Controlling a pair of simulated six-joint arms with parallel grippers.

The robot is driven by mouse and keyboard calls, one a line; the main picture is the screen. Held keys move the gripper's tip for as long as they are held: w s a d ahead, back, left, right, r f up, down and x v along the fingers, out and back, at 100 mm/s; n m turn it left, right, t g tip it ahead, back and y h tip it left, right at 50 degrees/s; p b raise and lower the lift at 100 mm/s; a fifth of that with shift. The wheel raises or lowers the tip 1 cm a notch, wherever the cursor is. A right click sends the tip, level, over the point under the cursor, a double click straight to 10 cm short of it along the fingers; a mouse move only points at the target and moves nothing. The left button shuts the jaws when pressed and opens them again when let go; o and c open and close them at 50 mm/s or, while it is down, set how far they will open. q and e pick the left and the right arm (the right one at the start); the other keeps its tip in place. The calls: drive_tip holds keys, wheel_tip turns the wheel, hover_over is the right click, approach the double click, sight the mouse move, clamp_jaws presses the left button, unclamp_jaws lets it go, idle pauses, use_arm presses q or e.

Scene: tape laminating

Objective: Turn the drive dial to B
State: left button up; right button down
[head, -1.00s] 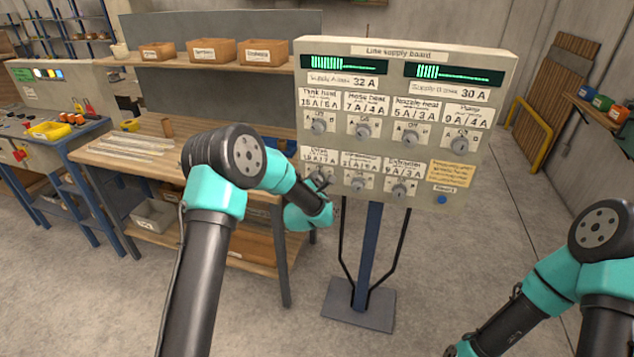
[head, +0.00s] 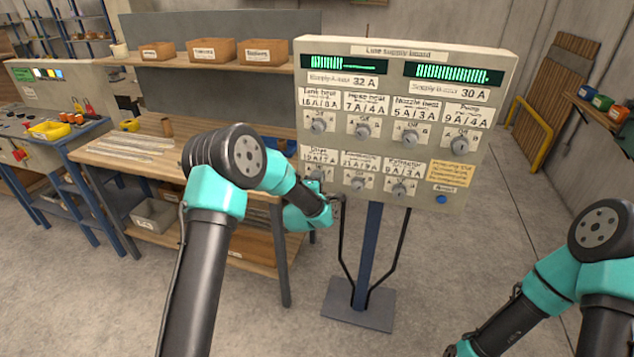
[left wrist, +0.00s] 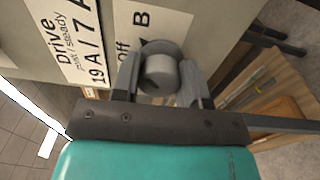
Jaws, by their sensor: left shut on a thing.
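The Drive dial (left wrist: 160,70) is a round grey knob under the "Drive" label (left wrist: 80,45) in the left wrist view. My left gripper (left wrist: 160,85) is shut on it, with one finger on each side. A "B" mark (left wrist: 142,19) and an "Off" mark (left wrist: 123,50) are printed beside the knob; I cannot tell which mark it points to. In the head view my left gripper (head: 330,195) is at the lower left corner of the supply board (head: 400,52), and the Drive dial (head: 316,174) is partly hidden there. My right gripper is out of view; only its arm shows.
Other dials sit close by, including one (head: 358,184) to the right and one (head: 319,126) above. The board shows a left display (head: 343,63) and a right display (head: 453,74). A wooden bench (head: 130,150) stands left of the board. Open floor lies in front.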

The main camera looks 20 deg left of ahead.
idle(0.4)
use_arm(q)
drive_tip(key=o, duration=0.9)
drive_tip(key=s, duration=1.7)
drive_tip(key=shift+s+f, duration=0.15)
drive_tip(key=shift+s, duration=0.05)
drive_tip(key=s+f+m+g+h, duration=0.1)
drive_tip(key=s+f+m+g, duration=0.15)
drive_tip(key=f, duration=0.35)
drive_tip(key=s+f+m+g+h, duration=0.1)
drive_tip(key=s+f+m+g, duration=0.15)
drive_tip(key=f, duration=0.35)
drive_tip(key=s+f+m+g, duration=0.3)
drive_tip(key=s+f+g, duration=0.1)
drive_tip(key=s, duration=0.3)
drive_tip(key=s+f+m+g+h, duration=0.1)
drive_tip(key=s+f+m+g, duration=0.3)
drive_tip(key=s+f, duration=0.2)
drive_tip(key=s+f+m+g+h, duration=0.1)
drive_tip(key=s+f+m+g, duration=0.3)
drive_tip(key=s, duration=0.4)
drive_tip(key=shift+s+d+f, duration=0.1)
drive_tip(key=shift+s+f, duration=0.2)
drive_tip(key=shift+f, duration=0.25)
